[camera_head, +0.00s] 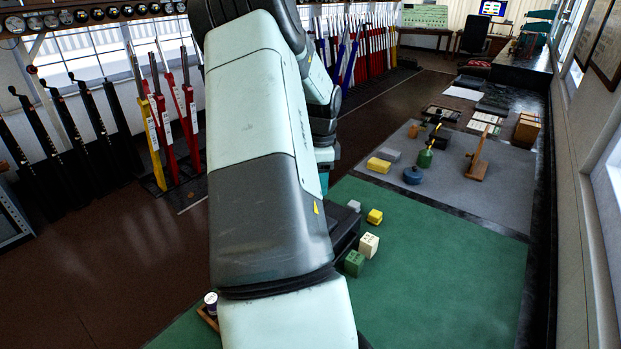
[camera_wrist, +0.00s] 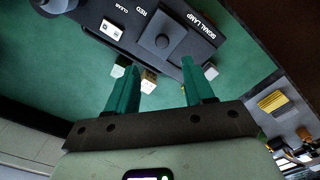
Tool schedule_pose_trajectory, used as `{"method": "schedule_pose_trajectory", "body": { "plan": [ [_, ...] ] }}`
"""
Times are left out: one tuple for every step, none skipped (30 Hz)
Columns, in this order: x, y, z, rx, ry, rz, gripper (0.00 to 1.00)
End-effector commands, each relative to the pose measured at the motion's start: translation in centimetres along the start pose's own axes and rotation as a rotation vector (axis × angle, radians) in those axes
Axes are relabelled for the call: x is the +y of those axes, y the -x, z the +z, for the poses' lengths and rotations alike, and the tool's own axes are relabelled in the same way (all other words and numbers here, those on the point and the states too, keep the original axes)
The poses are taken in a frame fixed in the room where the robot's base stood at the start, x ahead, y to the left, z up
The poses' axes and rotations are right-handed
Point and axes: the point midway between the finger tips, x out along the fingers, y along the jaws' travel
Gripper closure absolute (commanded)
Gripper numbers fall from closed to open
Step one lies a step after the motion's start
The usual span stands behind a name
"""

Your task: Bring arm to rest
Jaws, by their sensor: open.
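My gripper (camera_wrist: 160,66) shows in the wrist view with its two teal fingers apart and nothing between the tips. It is above a dark control box (camera_wrist: 178,38) labelled SIGNAL LAMP, RED and CLEAR, with a square plate and round knob. I cannot tell the height between them. In the head view my pale green and grey arm fills the middle and hides my gripper. A dark edge, seemingly of the same box (camera_head: 345,232), shows just right of my arm.
Green mat (camera_head: 450,265) is clear at right. Near my arm are a cream block (camera_head: 369,245), green block (camera_head: 354,263), yellow block (camera_head: 375,216) and grey block (camera_head: 354,205). Beyond, a grey mat (camera_head: 500,205) holds tools. Levers (camera_head: 160,120) stand at left.

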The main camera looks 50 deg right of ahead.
Motion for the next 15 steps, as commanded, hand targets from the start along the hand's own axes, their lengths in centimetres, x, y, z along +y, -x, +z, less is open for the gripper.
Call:
{"method": "schedule_pose_trajectory", "body": {
  "plan": [
    [0.0,0.0,0.0,0.000,0.000,0.000,0.48],
    [0.0,0.0,0.0,0.000,0.000,0.000,0.48],
    [0.0,0.0,0.0,0.000,0.000,0.000,0.48],
    [0.0,0.0,0.0,0.000,0.000,0.000,0.48],
    [0.0,0.0,0.0,0.000,0.000,0.000,0.48],
    [0.0,0.0,0.0,0.000,0.000,0.000,0.48],
    [0.0,0.0,0.0,0.000,0.000,0.000,0.48],
    [0.0,0.0,0.0,0.000,0.000,0.000,0.48],
    [0.0,0.1,0.1,-0.001,0.003,-0.001,0.48],
    [0.0,0.2,0.3,-0.002,0.010,-0.003,0.48],
    [0.1,0.5,0.7,-0.005,0.022,-0.006,0.48],
    [0.2,1.2,1.4,-0.011,0.047,-0.012,0.48],
    [0.3,1.9,2.2,-0.017,0.074,-0.019,0.48],
    [0.4,2.7,3.2,-0.025,0.111,-0.028,0.48],
    [0.8,4.0,4.8,-0.037,0.169,-0.042,0.48]
  ]
}}
